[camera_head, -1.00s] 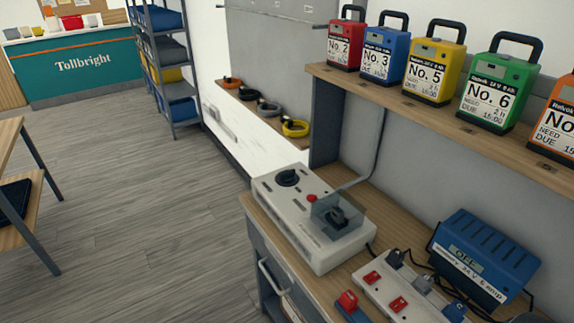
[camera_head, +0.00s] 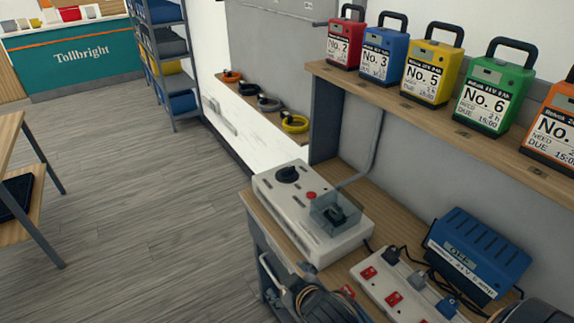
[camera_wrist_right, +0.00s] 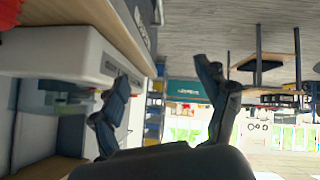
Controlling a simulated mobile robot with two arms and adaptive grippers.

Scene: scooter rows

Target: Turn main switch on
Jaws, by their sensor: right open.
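A pale switch box (camera_head: 310,222) sits on the bench. On its top are a black rotary knob (camera_head: 287,175), a small red button or lamp (camera_head: 311,195) and a black switch (camera_head: 336,214) inside a clear cover (camera_head: 350,203). I cannot read which control is the main switch. My right gripper (camera_head: 289,281) is at the bench's front edge, below and in front of the box, apart from the knob. In the right wrist view its fingers (camera_wrist_right: 163,76) are spread and empty, with a pale box side (camera_wrist_right: 50,48) at left. My left gripper is not in view.
A white power strip (camera_head: 400,290) with red switches and plugs and a blue charger (camera_head: 478,252) lie right of the box. Numbered battery packs (camera_head: 431,75) stand on the shelf (camera_head: 450,122) above.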

